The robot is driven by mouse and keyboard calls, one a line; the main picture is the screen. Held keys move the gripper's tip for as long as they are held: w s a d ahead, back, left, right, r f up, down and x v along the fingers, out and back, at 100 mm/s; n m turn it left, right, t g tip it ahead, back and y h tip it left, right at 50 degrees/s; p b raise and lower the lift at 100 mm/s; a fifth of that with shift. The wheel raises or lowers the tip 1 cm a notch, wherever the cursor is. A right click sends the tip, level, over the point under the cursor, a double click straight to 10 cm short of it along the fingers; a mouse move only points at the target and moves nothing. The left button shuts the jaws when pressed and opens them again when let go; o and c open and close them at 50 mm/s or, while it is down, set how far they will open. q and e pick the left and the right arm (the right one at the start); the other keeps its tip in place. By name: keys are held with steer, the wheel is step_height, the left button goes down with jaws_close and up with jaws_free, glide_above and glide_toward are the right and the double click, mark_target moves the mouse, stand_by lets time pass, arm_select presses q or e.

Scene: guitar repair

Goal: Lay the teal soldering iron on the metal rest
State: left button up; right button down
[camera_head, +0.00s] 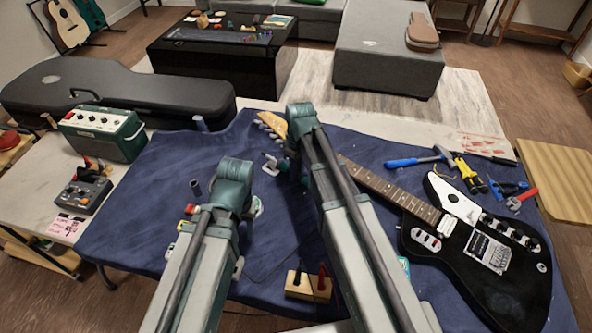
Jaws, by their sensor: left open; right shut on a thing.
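My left arm (203,262) reaches over the blue mat, and its gripper is open low beyond the arm's end, mostly hidden by my own links. My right arm (345,215) reaches further across the mat. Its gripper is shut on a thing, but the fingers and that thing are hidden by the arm. I cannot make out the teal soldering iron for certain. A small grey and white piece (270,164) stands on the mat left of my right arm; I cannot tell whether it is the metal rest. A small teal piece (404,266) shows just right of my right arm.
The blue mat (150,215) covers the table. A black electric guitar (475,280) lies at right, below a hammer (420,159) and pliers (467,172). A wooden block (308,288) stands between my arms. A green amplifier (103,130) and a black case (120,92) are at left.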

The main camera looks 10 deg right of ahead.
arm_select(q)
steer(key=shift+f, duration=0.15)
arm_select(e)
steer(key=shift+f, duration=0.15)
steer(key=c, duration=0.6)
jaws_free()
arm_select(q)
step_height(320, 180, up, 14)
steer(key=p, duration=1.3)
steer(key=shift+p, duration=0.3)
arm_select(e)
step_height(320, 180, up, 14)
steer(key=shift+s+d, duration=0.3)
arm_select(q)
steer(key=shift+f, duration=0.15)
arm_select(e)
steer(key=shift+s+a+f, duration=0.1)
steer(key=shift+f, duration=0.05)
steer(key=s+a+m, duration=0.2)
steer(key=s+a, duration=0.1)
steer(key=s, duration=0.5)
steer(key=s+a+m+h, duration=0.1)
steer(key=s+a+m, duration=0.2)
steer(key=s, duration=0.6)
steer(key=shift+a+g+h, duration=0.25)
steer(key=shift+g+h, duration=0.05)
